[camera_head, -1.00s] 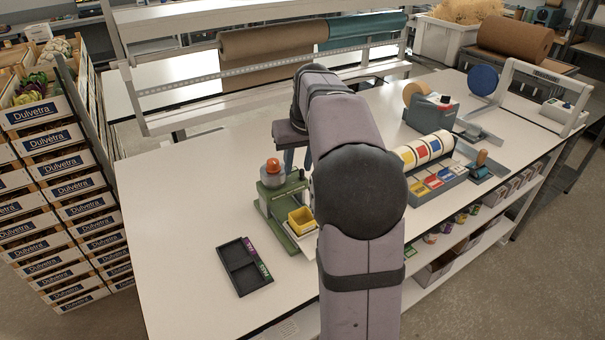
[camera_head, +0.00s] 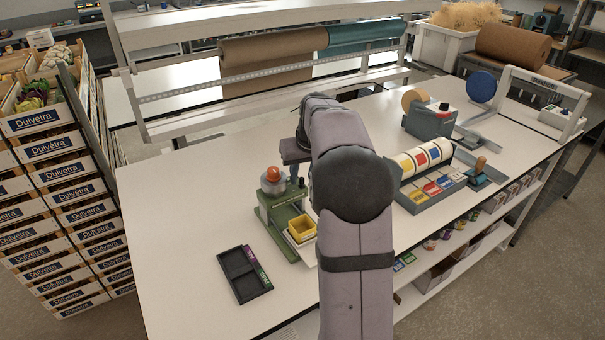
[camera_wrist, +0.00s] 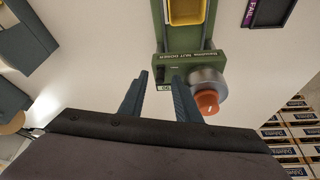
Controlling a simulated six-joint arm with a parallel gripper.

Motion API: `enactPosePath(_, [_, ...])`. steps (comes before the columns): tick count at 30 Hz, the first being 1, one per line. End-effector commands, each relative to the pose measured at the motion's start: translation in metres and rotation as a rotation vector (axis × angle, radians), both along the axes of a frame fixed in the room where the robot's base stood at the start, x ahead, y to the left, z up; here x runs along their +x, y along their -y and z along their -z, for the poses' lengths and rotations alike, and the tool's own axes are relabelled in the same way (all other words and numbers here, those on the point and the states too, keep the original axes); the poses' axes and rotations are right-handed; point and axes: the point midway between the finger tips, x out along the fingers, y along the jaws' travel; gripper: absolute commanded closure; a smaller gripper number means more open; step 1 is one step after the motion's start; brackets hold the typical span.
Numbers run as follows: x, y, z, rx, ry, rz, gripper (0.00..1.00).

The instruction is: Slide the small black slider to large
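The green machine (camera_head: 281,210) stands on the white table, with a yellow tray (camera_head: 301,226) in front and an orange-red knob (camera_head: 273,174) at its back left. In the wrist view the machine (camera_wrist: 190,60) is above my gripper, with the yellow tray (camera_wrist: 187,11) and the orange knob (camera_wrist: 207,101) showing. A tiny dark mark (camera_wrist: 173,68) below the printed lettering on its end face may be the black slider; its setting is too small to read. My gripper (camera_wrist: 160,77) is open and empty, fingertips close to that end face; contact is unclear. My arm hides the fingers in the head view.
A black two-compartment tray (camera_head: 240,278) with purple and green labels lies front left. A roller stand with coloured tiles (camera_head: 436,187) and a grey tape dispenser (camera_head: 429,121) stand to the right.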

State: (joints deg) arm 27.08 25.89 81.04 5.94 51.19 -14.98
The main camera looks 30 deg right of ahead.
Motion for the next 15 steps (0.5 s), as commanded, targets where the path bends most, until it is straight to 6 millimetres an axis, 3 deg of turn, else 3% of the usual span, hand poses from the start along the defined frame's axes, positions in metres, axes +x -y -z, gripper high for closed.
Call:
enactPosePath(13, [0.0038,0.0007,0.0103,0.0,0.0,0.0,0.7])
enactPosePath(15, [0.0038,0.0007,0.0102,0.0,0.0,0.0,0.84])
